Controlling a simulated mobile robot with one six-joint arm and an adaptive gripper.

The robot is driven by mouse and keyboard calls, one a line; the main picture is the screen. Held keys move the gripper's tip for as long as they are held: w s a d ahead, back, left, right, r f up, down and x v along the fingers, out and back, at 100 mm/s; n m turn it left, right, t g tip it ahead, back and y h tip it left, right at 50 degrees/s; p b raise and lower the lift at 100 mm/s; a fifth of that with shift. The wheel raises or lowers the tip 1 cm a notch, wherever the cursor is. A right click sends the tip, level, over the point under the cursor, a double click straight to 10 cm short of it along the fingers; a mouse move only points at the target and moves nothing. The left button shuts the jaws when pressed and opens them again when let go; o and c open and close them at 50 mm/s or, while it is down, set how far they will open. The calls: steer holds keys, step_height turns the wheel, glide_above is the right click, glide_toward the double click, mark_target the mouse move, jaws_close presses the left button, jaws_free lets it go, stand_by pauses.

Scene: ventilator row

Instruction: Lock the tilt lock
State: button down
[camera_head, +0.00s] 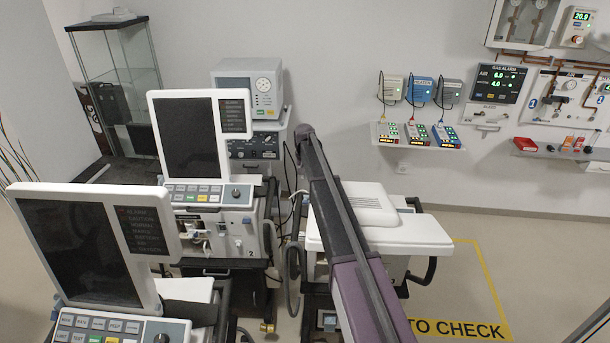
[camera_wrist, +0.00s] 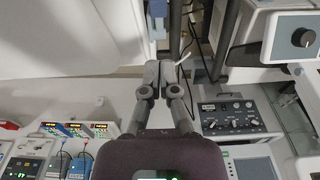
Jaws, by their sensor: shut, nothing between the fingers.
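I cannot make out a tilt lock for certain in either view. Two ventilators with tilted screens stand at the left in the head view: the near one (camera_head: 88,250) and the one marked 2 (camera_head: 205,140). In the wrist view my gripper (camera_wrist: 166,68) is shut and empty, its fingertips together. It points at the gap between a white surface (camera_wrist: 60,40) and a ventilator housing with a dark knob (camera_wrist: 303,38). A dark post or rail shows close to the fingertips; contact is unclear. In the head view my arm hides the gripper.
A monitor (camera_head: 250,85) stands on a unit behind. Small pumps (camera_head: 420,133) sit on a wall shelf beside a gas alarm panel (camera_head: 497,82). A glass cabinet (camera_head: 118,85) is back left. The yellow-marked floor (camera_head: 465,270) is clear.

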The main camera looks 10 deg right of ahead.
steer(key=shift+s+a+r+p, duration=0.1)
steer(key=shift+s+r+p, duration=0.1)
steer(key=shift+r+p, duration=0.75)
steer(key=shift+s+r+p, duration=0.2)
steer(key=shift+r+p, duration=0.55)
steer(key=shift+r, duration=0.35)
steer(key=c, duration=1.4)
jaws_free()
